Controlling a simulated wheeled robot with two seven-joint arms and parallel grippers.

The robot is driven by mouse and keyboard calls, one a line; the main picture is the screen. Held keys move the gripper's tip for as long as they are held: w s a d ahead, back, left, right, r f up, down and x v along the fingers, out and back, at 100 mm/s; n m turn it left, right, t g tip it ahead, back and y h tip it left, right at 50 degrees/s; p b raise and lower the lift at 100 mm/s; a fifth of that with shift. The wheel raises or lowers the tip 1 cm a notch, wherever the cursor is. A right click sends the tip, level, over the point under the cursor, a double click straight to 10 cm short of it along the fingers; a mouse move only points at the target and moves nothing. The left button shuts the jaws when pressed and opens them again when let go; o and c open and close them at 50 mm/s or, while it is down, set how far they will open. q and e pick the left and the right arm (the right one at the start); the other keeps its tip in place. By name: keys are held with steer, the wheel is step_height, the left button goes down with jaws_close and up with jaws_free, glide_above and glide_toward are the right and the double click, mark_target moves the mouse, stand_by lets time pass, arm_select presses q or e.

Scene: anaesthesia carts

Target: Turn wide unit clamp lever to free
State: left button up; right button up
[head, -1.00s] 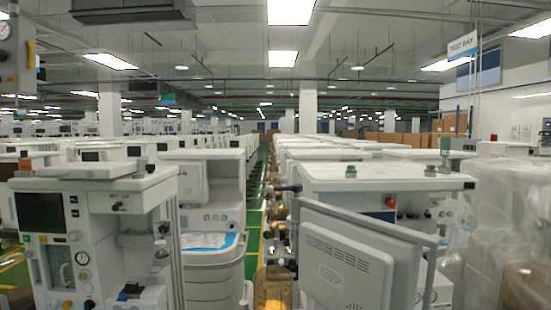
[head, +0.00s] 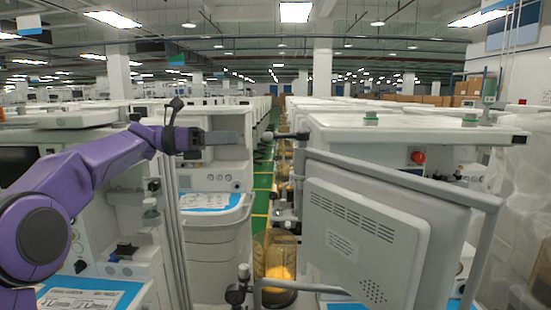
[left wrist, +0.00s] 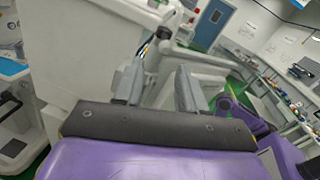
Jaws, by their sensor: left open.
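My left gripper (head: 222,137) reaches in from the left on its purple arm, in front of the white units. It also shows in the left wrist view (left wrist: 160,88), its two grey fingers apart with nothing held between them. The wide unit on the right (head: 400,128) has a white top and a large tilted grey panel (head: 365,235). A dark lever-like part with a round black end (head: 269,136) sticks out at its left edge, right of the gripper and apart from it. I cannot tell whether this is the clamp lever. My right gripper is out of view.
An anaesthesia cart (head: 213,200) with a blue-and-white sheet stands behind my left arm. A canister with yellow contents (head: 278,270) stands low between the units. A narrow green aisle (head: 262,180) runs back between the rows. Plastic-wrapped goods (head: 525,220) are at far right.

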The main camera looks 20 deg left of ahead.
mark_target(271, 134)
arm_select(q)
steer(key=p+x, duration=0.1)
steer(key=x, duration=0.2)
steer(key=p+x, duration=0.2)
steer(key=x, duration=0.1)
steer(key=p+x, duration=0.2)
steer(key=x, duration=0.1)
steer(key=shift+s+d+r, duration=0.15)
steer(key=shift+d+r, duration=0.15)
steer(key=shift+d, duration=0.1)
steer(key=shift+d+f, duration=0.1)
steer(key=shift+d, duration=0.2)
steer(key=shift+f, duration=0.1)
jaws_close()
